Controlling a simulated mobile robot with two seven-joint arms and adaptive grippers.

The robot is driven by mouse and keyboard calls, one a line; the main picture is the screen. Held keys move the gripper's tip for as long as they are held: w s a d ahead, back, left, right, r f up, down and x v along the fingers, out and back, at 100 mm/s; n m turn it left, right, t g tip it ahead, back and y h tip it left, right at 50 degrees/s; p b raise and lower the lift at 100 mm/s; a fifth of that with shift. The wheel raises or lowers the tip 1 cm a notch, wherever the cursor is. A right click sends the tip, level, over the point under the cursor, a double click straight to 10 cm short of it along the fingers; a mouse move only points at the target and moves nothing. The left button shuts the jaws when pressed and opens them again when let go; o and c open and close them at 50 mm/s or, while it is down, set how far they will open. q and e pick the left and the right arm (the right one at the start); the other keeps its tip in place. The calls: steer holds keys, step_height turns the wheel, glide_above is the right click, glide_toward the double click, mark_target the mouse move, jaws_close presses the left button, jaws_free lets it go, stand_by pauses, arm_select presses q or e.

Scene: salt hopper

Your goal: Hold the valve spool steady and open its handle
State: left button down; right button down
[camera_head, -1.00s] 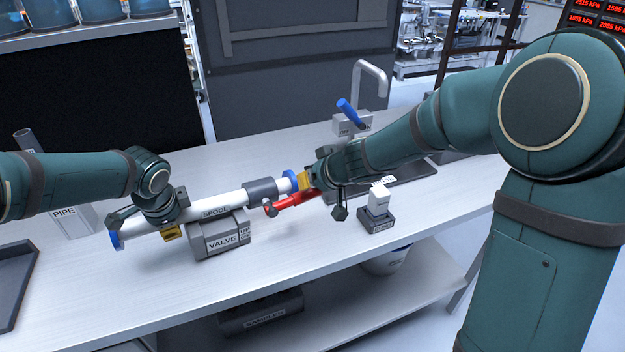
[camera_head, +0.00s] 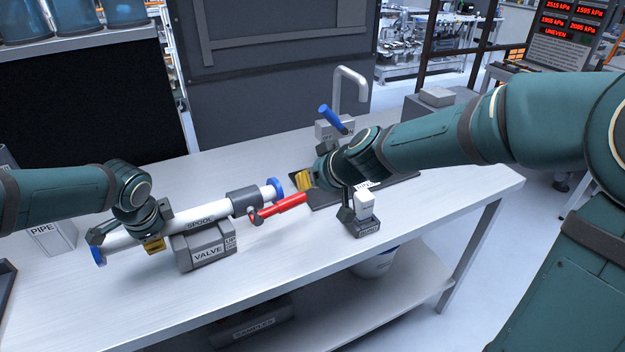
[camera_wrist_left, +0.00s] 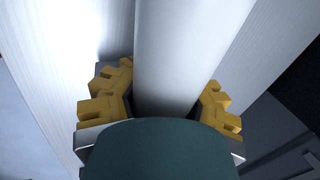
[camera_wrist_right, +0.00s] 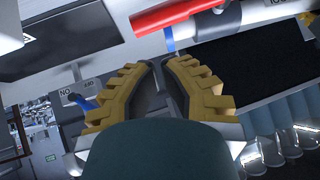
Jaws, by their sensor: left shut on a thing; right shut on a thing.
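The valve spool (camera_head: 184,219) is a white pipe with blue end rings and a grey collar (camera_head: 243,202), lying across a grey block marked VALVE (camera_head: 207,257). Its red handle (camera_head: 281,206) points right, roughly along the pipe. My left gripper (camera_head: 150,240) is shut around the spool's left part; the left wrist view shows the pipe (camera_wrist_left: 178,50) between the yellow fingers. My right gripper (camera_head: 304,181) is near the spool's right end. In the right wrist view its fingers (camera_wrist_right: 162,66) are drawn together, with nothing clear between them, and the handle (camera_wrist_right: 178,14) lies beyond the tips.
A sink tap (camera_head: 352,80) and a blue-levered box (camera_head: 335,128) stand behind my right gripper. A small white block on a dark base (camera_head: 364,227) stands just below it. A block marked PIPE (camera_head: 52,238) stands at the left.

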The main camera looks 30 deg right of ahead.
steer(key=c, duration=1.7)
jaws_free()
steer(key=shift+s+r, duration=0.15)
steer(key=shift+r, duration=0.05)
steer(key=shift+w+a+r, duration=0.2)
steer(key=shift+a+r, duration=0.05)
steer(key=shift+r, duration=0.1)
jaws_close()
step_height(320, 180, up, 6)
steer(key=n+g+h, duration=0.1)
steer(key=n+g, duration=0.1)
steer(key=g, duration=0.3)
glide_above(279, 207)
steer(key=s+d, duration=0.1)
steer(key=d, duration=0.1)
steer(key=r+h, duration=0.1)
steer(key=shift+m+h, duration=0.3)
steer(key=shift+m, duration=0.2)
steer(key=x, duration=0.4)
steer(key=s+x, duration=0.1)
steer(key=x, duration=0.3)
steer(key=d+x, duration=0.1)
steer(key=x, duration=0.3)
steer(key=shift+s+f, duration=0.1)
steer(key=shift+f, duration=0.8)
